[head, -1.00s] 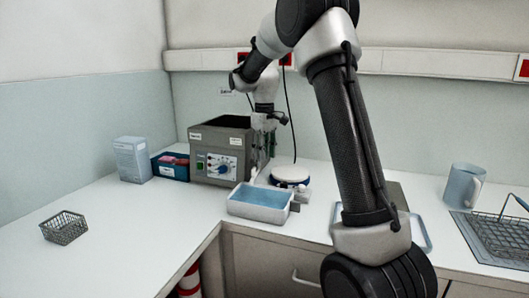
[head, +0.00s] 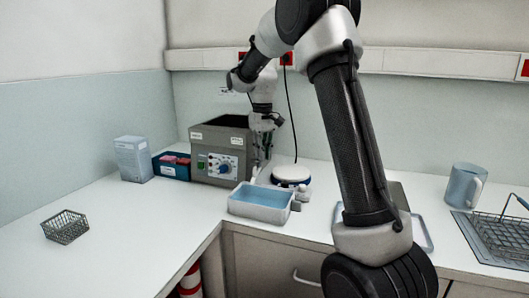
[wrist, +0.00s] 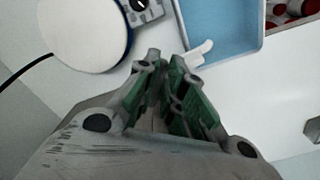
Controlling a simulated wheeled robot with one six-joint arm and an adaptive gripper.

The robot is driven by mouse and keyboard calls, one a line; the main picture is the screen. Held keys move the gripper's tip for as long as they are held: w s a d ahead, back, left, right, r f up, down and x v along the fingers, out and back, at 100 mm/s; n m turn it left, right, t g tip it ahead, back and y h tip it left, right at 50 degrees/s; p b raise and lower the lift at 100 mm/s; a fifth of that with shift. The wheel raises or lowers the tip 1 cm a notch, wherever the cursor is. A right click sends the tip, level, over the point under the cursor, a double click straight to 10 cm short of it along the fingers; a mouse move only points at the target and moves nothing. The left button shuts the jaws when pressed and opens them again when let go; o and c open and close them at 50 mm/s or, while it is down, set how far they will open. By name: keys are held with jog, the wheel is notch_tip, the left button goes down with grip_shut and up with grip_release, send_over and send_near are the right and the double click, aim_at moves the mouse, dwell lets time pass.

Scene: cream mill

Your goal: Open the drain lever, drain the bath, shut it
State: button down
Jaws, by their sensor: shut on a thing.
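The bath is a grey open-topped box (head: 221,148) with a dial panel, on the counter in the head view. A white spout-like part (head: 254,174) shows at its lower right, above a pale tray (head: 262,212) with blue inside. My gripper (head: 262,158) points down beside the bath's right side. In the wrist view its green-padded fingers (wrist: 165,65) are nearly together, with a white lever-like piece (wrist: 198,54) at the tips beside the blue tray (wrist: 262,42). The fingers are shut on what appears to be the drain lever; they hide the grip itself. The bath's water level is hidden.
A round white-topped device (head: 291,174) stands close to the right of my gripper. A blue box (head: 172,167) and a pale carton (head: 133,158) stand left of the bath. A wire basket (head: 65,227) is at the left.

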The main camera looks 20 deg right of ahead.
jog(key=shift+a+m, duration=0.3)
jog(key=shift+m, duration=0.4)
jog(key=shift+a+m, duration=0.25)
jog(key=shift+m, duration=0.45)
jog(key=c, duration=1.5)
grip_release()
notch_tip(320, 180, up, 12)
